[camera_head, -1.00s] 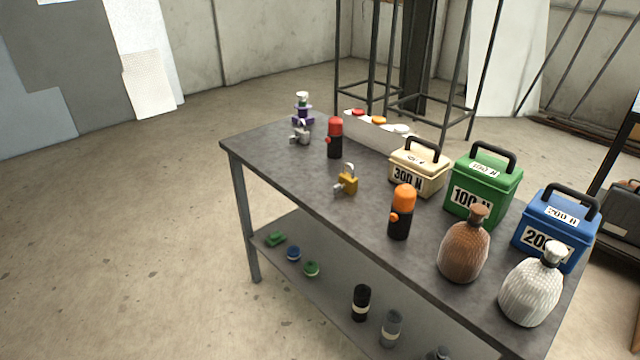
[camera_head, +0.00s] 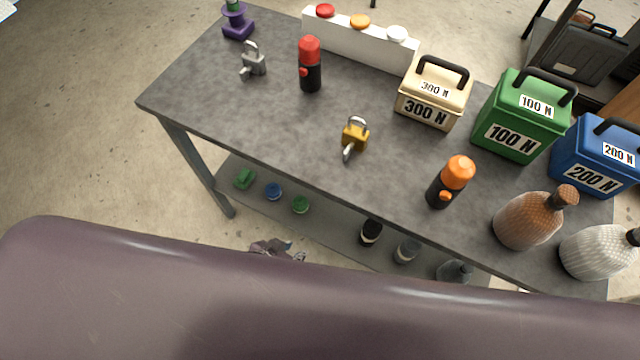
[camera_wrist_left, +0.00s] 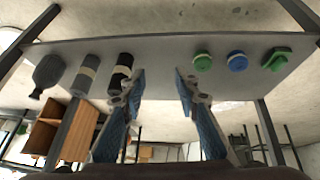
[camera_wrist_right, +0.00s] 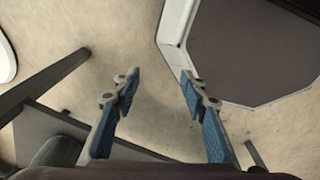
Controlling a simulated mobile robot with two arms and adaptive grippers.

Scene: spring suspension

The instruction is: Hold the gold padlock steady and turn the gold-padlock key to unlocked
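The gold padlock (camera_head: 355,136) lies on the grey table near its front edge. Its shackle points up and away in the head view. A silver key (camera_head: 348,154) sticks out of its near side; I cannot tell its turn position. My left gripper (camera_head: 277,250) shows only in part in the head view, in front of the table and apart from the padlock. In the left wrist view the left gripper (camera_wrist_left: 160,82) is open and empty, facing the lower shelf. In the right wrist view the right gripper (camera_wrist_right: 158,77) is open and empty above the floor.
On the table (camera_head: 215,130) stand a silver padlock (camera_head: 253,62), a red-topped canister (camera_head: 310,65), an orange-topped canister (camera_head: 450,182), weight boxes (camera_head: 432,95) and bottles (camera_head: 532,218). Several small items lie on the lower shelf (camera_head: 330,215). My own arm covers the bottom of the head view.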

